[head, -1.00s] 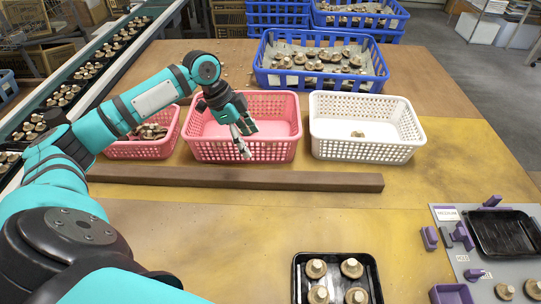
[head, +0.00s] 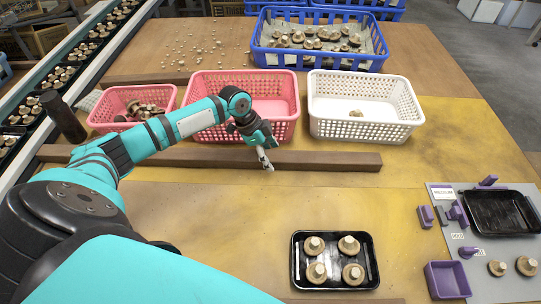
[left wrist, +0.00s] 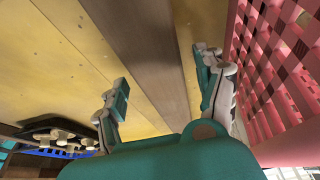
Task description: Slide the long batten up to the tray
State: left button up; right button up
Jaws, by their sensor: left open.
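The long brown batten (head: 325,160) lies across the table in front of the baskets; my left arm covers part of it. The black tray (head: 335,286) holds several mushrooms and sits nearer me, apart from the batten. My left gripper (head: 266,164) is open over the batten, right of its middle. In the left wrist view my left gripper (left wrist: 162,90) has its fingers spread on either side of the batten (left wrist: 150,45), with a gap to the left finger. Contact with the right finger is unclear. My right gripper is out of view.
Two pink baskets (head: 285,128) and a white basket (head: 365,132) stand just behind the batten. A blue crate (head: 320,62) is further back. A grey mat (head: 440,196) with a black tray and purple fixtures lies at right. The table between batten and mushroom tray is clear.

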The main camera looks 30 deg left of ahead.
pick_arm(q)
jog(key=shift+w+d+f, duration=0.15)
jog(key=shift+d+f, duration=0.05)
jog(key=shift+f, duration=0.45)
grip_shut()
